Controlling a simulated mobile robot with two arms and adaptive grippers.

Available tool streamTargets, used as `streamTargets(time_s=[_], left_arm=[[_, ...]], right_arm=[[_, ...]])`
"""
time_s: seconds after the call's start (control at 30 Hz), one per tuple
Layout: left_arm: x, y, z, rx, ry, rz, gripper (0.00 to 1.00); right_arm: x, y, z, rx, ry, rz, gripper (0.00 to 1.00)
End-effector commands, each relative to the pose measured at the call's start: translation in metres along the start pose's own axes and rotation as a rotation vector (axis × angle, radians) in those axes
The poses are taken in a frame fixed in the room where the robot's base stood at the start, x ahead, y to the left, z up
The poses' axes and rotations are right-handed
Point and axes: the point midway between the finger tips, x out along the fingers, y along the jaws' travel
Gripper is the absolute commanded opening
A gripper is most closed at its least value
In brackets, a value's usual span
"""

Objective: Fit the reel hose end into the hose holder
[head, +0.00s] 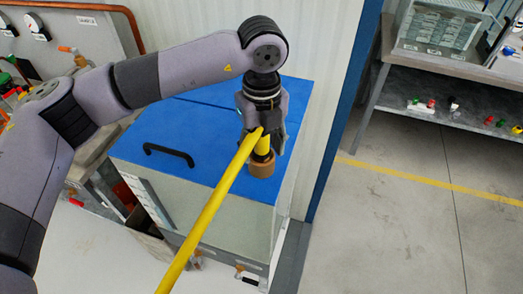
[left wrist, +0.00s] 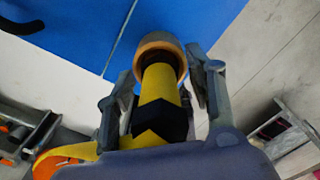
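The yellow reel hose (head: 210,215) rises from the bottom of the head view to my left gripper (head: 265,130). In the left wrist view, my left gripper (left wrist: 160,95) has a finger on each side of the yellow hose end (left wrist: 158,85), close against its black band (left wrist: 160,125). The hose end points at a tan, round, hollow cup, apparently the hose holder (head: 262,166), on the blue top. In the left wrist view the holder's rim (left wrist: 165,39) surrounds the tip, and how deep the tip sits is hidden. My right gripper is out of view.
The blue-topped cabinet (head: 185,135) has a black handle (head: 168,154) on top. A grey panel with valves (head: 75,45) is at the left. A bench with a shelf (head: 450,105) and a clear box (head: 440,28) stands at the right. The floor (head: 400,235) between is clear.

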Motion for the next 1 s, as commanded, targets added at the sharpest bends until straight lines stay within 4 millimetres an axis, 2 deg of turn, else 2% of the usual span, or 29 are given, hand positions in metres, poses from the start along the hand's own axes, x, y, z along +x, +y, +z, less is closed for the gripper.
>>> streamTargets(time_s=[0.07, 0.7, 1.0], left_arm=[[-0.0002, 0.0, 0.0002, 0.0, 0.0, 0.0, 0.43], [-0.0007, -0.0001, 0.0002, -0.001, 0.0, 0.0, 0.0], [-0.0015, -0.0003, 0.0003, -0.001, -0.001, -0.002, 0.0]], right_arm=[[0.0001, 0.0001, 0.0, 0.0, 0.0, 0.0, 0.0], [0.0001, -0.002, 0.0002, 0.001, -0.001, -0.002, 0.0], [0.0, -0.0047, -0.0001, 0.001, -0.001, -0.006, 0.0]])
